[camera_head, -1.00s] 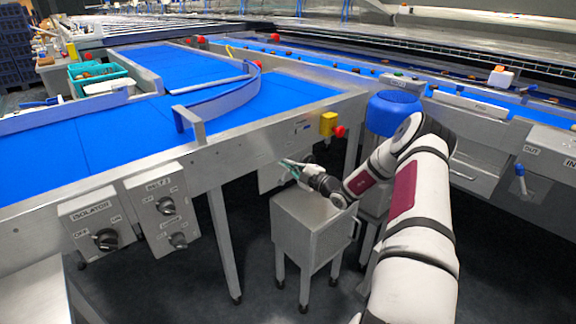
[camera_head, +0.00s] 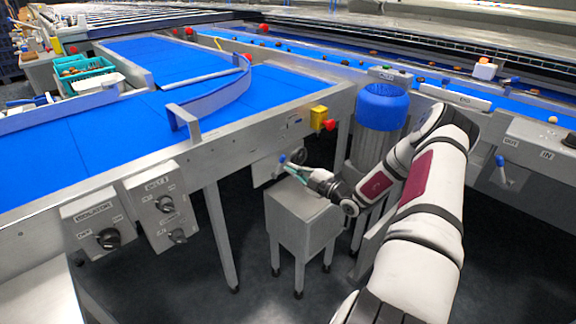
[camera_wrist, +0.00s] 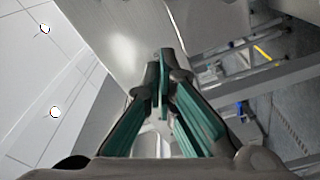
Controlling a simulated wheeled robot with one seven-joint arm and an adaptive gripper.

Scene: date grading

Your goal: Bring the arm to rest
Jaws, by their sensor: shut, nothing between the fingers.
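My gripper (camera_head: 290,167) is in the head view, at the end of my white arm, above the small steel cabinet and in front of the conveyor frame. In the wrist view my gripper (camera_wrist: 163,85) shows its dark, teal-lined fingers with their tips together and nothing between them. The arm is bent, with its elbow to the right of the gripper. Whether the gripper touches the cabinet or the frame I cannot tell.
The steel cabinet (camera_head: 300,230) stands below my gripper. A blue conveyor (camera_head: 110,130) lies behind and left, with a yellow box and red button (camera_head: 320,118) on its frame. A bin with a blue rim (camera_head: 381,115) stands behind my arm. Switch boxes (camera_head: 162,207) are at left.

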